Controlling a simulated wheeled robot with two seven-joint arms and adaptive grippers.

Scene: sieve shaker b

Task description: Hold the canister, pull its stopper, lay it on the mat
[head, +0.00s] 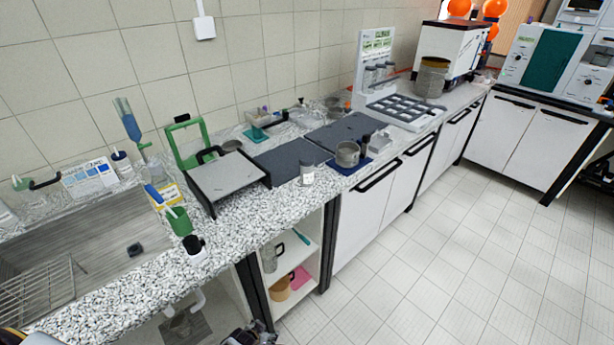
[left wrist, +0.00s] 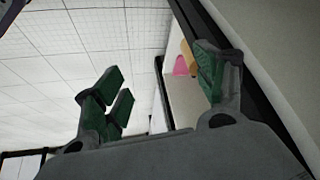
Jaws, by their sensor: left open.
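A white jar with a grey top (head: 307,175) stands farther right; I cannot tell which of these is the canister. A dark flat mat (head: 283,160) lies behind the jar, and a blue mat (head: 341,169) lies to its right under a metal sieve. My left gripper (head: 254,336) is at the bottom edge, below counter level and apart from all of these. In the left wrist view its green-padded fingers (left wrist: 160,92) are spread and empty. My right gripper is out of view.
A sink (head: 120,235) fills the left of the counter (head: 232,222). A grey-topped device (head: 228,181) and a green frame (head: 188,143) stand behind. An open shelf (head: 300,262) lies under the counter. The tiled floor at right is clear.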

